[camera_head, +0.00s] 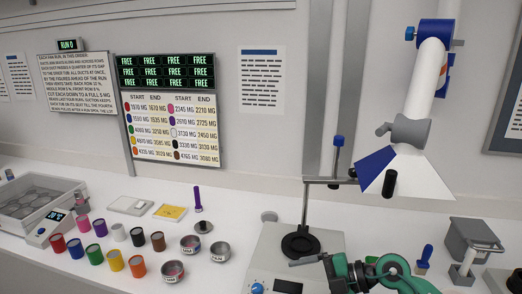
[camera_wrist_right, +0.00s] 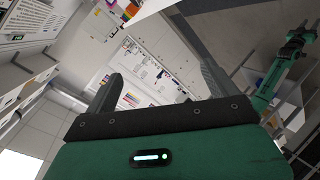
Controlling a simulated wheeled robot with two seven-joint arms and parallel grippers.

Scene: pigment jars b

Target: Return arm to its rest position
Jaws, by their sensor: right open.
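My right arm (camera_head: 385,272), green and dark grey, comes into the head view at the bottom right, in front of the bench. My right gripper shows in the right wrist view (camera_wrist_right: 160,70), its two dark fingers wide apart with nothing between them. The wrist view is tilted, and the bench and wall appear far beyond the fingers. A green arm link of mine (camera_wrist_right: 280,75) shows at the right of that view. My left gripper is not seen in the head view.
A white and blue hood (camera_head: 397,168) hangs above. Coloured jars, including a red jar (camera_head: 58,243), stand at left. Small labelled tins (camera_head: 220,252) stand between. A grey block (camera_head: 468,238) stands at right.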

